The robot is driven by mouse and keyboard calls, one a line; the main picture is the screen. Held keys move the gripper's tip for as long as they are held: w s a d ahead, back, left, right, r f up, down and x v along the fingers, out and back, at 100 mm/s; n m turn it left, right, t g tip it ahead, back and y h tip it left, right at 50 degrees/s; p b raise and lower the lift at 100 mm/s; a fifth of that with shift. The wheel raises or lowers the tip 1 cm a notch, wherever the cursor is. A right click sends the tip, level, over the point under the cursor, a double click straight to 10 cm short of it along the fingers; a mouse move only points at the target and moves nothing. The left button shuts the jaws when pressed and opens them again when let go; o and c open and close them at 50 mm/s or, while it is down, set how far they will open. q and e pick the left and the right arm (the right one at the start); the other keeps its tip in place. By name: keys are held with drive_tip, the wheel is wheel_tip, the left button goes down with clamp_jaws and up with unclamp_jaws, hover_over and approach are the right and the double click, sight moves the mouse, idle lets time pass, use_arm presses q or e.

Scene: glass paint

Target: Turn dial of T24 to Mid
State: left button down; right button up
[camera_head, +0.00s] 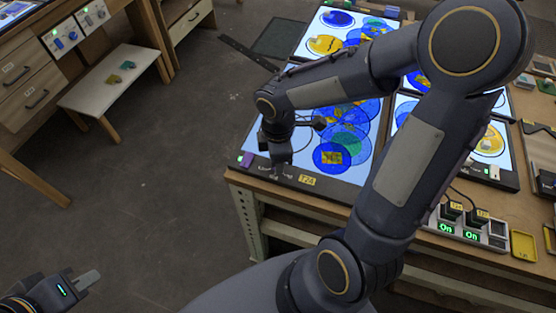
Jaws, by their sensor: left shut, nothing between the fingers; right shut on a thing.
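The T24 light panel (345,176) lies at the near left corner of the workbench. Its yellow T24 label (307,180) is on the front frame. Blue, green and yellow round glass pieces (331,157) lie on its lit face. My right gripper (281,167) points down at the panel's front frame, left of the label, and is shut on what seems to be the dial. The gripper hides the dial, so its setting cannot be read. My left gripper (86,281) is at the lower left, over the floor, shut and empty.
A purple block (246,160) sits at the panel's left front corner. More lit panels (345,30) lie behind and to the right. A switch box (466,229) showing On stands at the bench's front edge. A low white table (108,88) stands left. Floor between is clear.

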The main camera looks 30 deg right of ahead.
drive_tip(key=shift+m+b, duration=0.6)
drive_tip(key=shift+m, duration=1.3)
drive_tip(key=o, duration=1)
wheel_tip(320, 180, up, 8)
drive_tip(key=shift+f, duration=0.1)
